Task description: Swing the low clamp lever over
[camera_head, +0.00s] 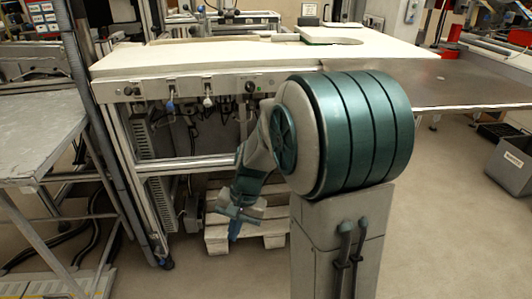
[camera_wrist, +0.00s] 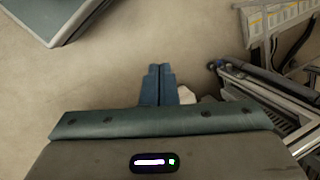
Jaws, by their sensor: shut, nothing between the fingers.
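My gripper (camera_head: 234,236) hangs low in front of the workbench, pointing down, with its blue fingers together. In the wrist view the two fingers (camera_wrist: 159,70) lie side by side with nothing between them, over bare floor. I cannot clearly make out the low clamp lever in either view. Small fittings sit on the bench's front rail: a blue-handled one (camera_head: 170,105), a white-handled one (camera_head: 208,101) and a dark knob (camera_head: 250,87). I cannot tell whether any of them is the lever. My gripper is below these and touches none of them. My arm hides part of the bench front.
The workbench (camera_head: 225,57) has a pale top and metal legs. A wooden pallet (camera_head: 215,239) lies beneath it, behind my gripper. A metal table (camera_head: 40,135) stands at left, a grey bin (camera_head: 510,165) at right. A metal frame (camera_wrist: 265,88) shows right of my fingers.

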